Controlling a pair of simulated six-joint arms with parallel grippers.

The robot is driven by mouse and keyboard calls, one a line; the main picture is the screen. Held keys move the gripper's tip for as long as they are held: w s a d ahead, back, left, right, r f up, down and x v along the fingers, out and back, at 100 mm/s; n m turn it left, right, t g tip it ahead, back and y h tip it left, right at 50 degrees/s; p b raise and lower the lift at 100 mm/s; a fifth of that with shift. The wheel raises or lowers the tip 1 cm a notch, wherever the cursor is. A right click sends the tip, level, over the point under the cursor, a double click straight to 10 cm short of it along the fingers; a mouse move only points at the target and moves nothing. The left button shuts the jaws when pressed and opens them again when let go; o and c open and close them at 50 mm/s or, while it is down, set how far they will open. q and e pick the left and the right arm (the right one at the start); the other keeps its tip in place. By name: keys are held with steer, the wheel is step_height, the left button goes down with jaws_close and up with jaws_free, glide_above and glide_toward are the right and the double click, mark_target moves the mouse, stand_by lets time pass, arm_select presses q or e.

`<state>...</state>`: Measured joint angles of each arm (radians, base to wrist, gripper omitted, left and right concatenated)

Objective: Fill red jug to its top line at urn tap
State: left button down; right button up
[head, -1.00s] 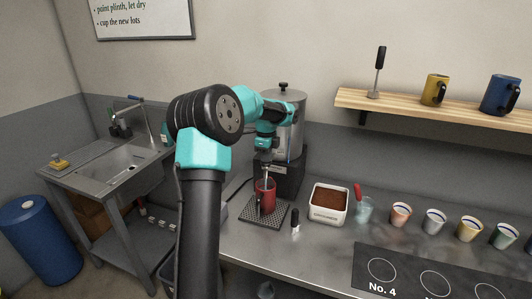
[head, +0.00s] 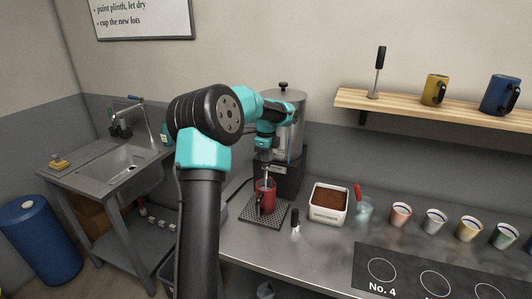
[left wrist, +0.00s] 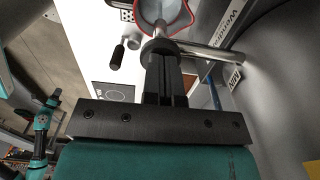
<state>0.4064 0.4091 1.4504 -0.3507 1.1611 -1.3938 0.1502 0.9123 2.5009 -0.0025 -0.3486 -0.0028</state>
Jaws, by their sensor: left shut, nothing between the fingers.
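The red jug (head: 265,190) stands upright on the dark drip mat (head: 252,213), below the tap of the steel urn (head: 290,128). In the left wrist view, the jug's red rim and pale inside (left wrist: 163,14) show at the top edge. The metal tap pipe (left wrist: 218,53) runs beside it. My left gripper (head: 264,163) is above the jug at the urn's front. Its fingers (left wrist: 162,62) are shut with nothing between them, close to the tap. The jug's top line and liquid level are too small to tell. My right gripper is not seen.
A white tub of brown grounds (head: 328,202), a small brush (head: 295,221) and a clear cup with a red-handled tool (head: 364,208) stand right of the mat. Several cups (head: 401,214) line the counter behind a dark numbered mat (head: 400,270). A sink (head: 115,165) is at the left.

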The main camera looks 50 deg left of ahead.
arm_select(q)
steer(key=shift+f, duration=0.2)
stand_by(0.7)
step_height(320, 180, up, 14)
steer(key=shift+r, duration=0.2)
stand_by(0.4)
stand_by(0.3)
